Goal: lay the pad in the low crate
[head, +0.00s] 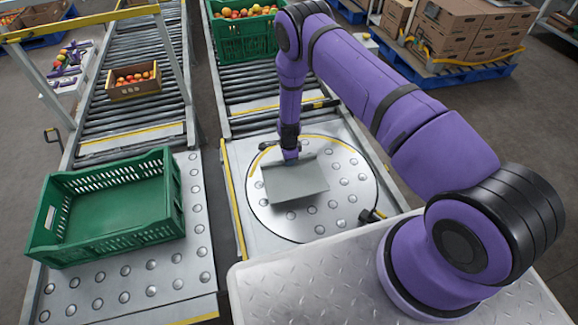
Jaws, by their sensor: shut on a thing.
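The pad (296,182) is a flat grey-green rectangle over the round ball-studded turntable plate. My gripper (291,157) is shut on the pad at its far edge. The pad looks slightly tilted; I cannot tell for sure whether it touches the plate below. The low crate (108,242) is green with slotted walls and stands on the ball-studded table at the left. Its floor is visible and looks empty. My gripper and the pad are to the right of this crate, apart from it.
A yellow-edged gap (233,205) runs between the two tables. A yellow-topped frame (90,20) spans that conveyor.

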